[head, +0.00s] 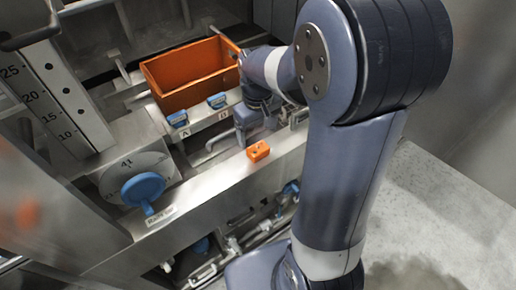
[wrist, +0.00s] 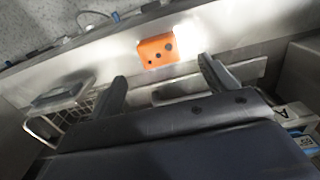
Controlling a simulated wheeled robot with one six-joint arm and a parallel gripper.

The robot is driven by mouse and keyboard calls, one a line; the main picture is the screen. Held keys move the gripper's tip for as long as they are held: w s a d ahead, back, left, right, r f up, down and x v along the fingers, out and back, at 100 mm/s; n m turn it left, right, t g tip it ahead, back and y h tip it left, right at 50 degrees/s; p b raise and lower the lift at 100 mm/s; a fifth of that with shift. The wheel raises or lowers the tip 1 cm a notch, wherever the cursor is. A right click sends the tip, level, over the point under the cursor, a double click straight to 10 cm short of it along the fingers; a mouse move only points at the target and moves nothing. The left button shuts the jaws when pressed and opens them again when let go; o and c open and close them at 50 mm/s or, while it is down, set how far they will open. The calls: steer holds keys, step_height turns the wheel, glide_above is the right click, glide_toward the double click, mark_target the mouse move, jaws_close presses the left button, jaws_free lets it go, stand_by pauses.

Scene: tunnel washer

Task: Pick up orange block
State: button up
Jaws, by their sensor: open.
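The orange block (head: 258,151) is a small box with dark dots on its side. It sits on the metal ledge in the middle of the head view. In the wrist view the orange block (wrist: 158,51) lies beyond the fingertips, roughly between their lines. My gripper (wrist: 162,72) is open, with its two fingers spread and nothing between them. In the head view my arm reaches down behind the ledge, and the fingers cannot be made out clearly there.
A larger open orange bin (head: 192,75) stands behind the ledge. Blue latches (head: 217,101) sit at its front, near labels A and B. A blue knob (head: 143,188) is on the left panel. A wire basket (wrist: 62,110) shows left in the wrist view.

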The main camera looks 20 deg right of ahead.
mark_target(258, 148)
steer(key=shift+f+p, duration=0.65)
steer(key=shift+f, duration=3.15)
steer(key=shift+c, duration=0.2)
steer(key=c, duration=1.1)
